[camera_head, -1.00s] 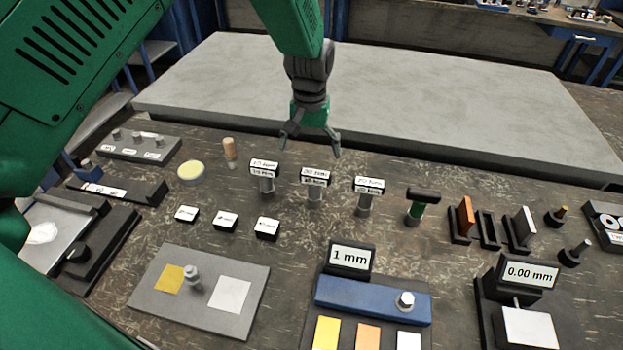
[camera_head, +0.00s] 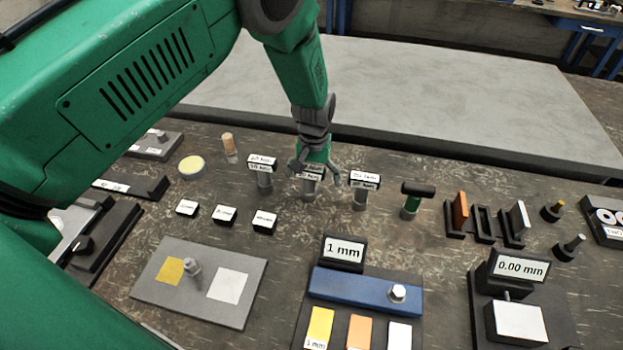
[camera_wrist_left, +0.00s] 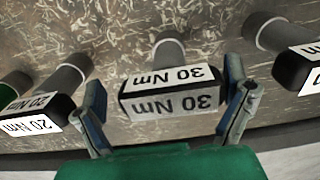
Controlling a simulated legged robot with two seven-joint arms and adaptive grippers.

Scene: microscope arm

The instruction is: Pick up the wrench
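Three upright wrenches with black labelled heads on grey shafts stand in a row. The middle one, the 30 Nm wrench (camera_head: 309,193), also shows in the left wrist view (camera_wrist_left: 171,92). My left gripper (camera_head: 315,175) is open over its head, hiding part of it. In the left wrist view the fingers (camera_wrist_left: 165,75) stand on either side of the 30 Nm head, with gaps visible. The 20 Nm wrench (camera_head: 362,188) is to the right in the head view, and the third wrench (camera_head: 263,172) is to the left. My right gripper is not in view.
Small labelled black blocks (camera_head: 225,215) and a grey plate (camera_head: 215,310) lie in front. A green-shafted tool (camera_head: 414,200) and black holders (camera_head: 482,222) stand to the right. A large grey slab (camera_head: 450,110) lies behind the row.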

